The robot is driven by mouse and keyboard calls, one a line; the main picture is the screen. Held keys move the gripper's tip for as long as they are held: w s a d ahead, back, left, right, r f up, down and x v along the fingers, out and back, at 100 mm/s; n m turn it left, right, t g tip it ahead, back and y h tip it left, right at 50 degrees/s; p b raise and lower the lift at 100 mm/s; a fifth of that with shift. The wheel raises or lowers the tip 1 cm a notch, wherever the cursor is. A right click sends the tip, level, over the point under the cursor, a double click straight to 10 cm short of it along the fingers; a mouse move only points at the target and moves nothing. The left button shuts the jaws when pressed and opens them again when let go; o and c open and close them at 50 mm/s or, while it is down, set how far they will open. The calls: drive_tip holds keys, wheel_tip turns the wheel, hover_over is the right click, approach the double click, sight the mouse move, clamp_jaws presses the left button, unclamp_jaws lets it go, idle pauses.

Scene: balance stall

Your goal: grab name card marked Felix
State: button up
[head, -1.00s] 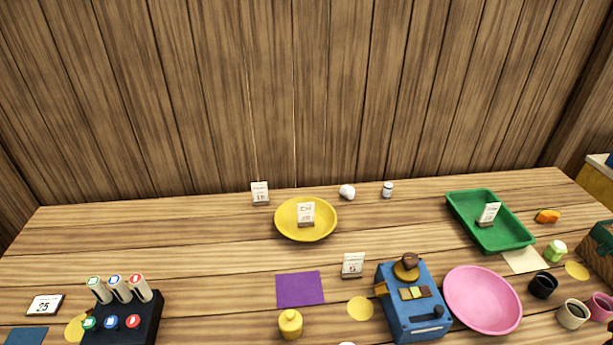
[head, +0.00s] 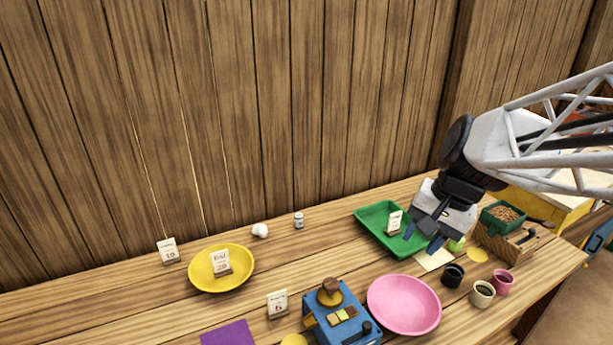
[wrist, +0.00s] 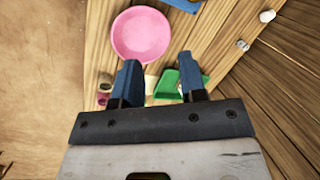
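Several small white cards stand upright, and their print is too small for me to read a name. One card (head: 394,223) stands in the green tray (head: 370,213). Another card (head: 220,263) stands in the yellow plate (head: 205,284). A third card (head: 169,251) stands at the back left, and one more card (head: 278,304) stands left of the blue device. My gripper (head: 422,236) is open, above the tray's right side, just right of the tray's card. In the wrist view my open gripper (wrist: 160,78) has its blue fingers apart, with the green tray (wrist: 172,92) partly hidden beyond them.
A pink bowl (head: 404,304) lies in front of the tray. A blue device (head: 352,328) stands left of it. Cups (head: 482,293) and a wooden crate (head: 515,247) are on the right. A wood wall closes the back.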

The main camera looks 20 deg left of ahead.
drive_tip(key=w+a+f+m+g+y, duration=0.1)
drive_tip(key=w+a, duration=0.3)
drive_tip(key=a, duration=0.3)
drive_tip(key=w+a+f+g+y, duration=0.1)
drive_tip(key=w+a+f, duration=0.1)
drive_tip(key=w+a, duration=0.45)
drive_tip(key=m+g+y, duration=0.4)
drive_tip(key=m+g, duration=0.1)
drive_tip(key=g, duration=0.3)
approach(169, 251)
drive_tip(key=shift+s+a, duration=0.6)
drive_tip(key=shift+a, duration=0.05)
drive_tip(key=shift+s+a, duration=0.1)
drive_tip(key=shift+a, duration=0.1)
drive_tip(key=shift+x, duration=1.3)
drive_tip(key=shift+f, duration=0.1)
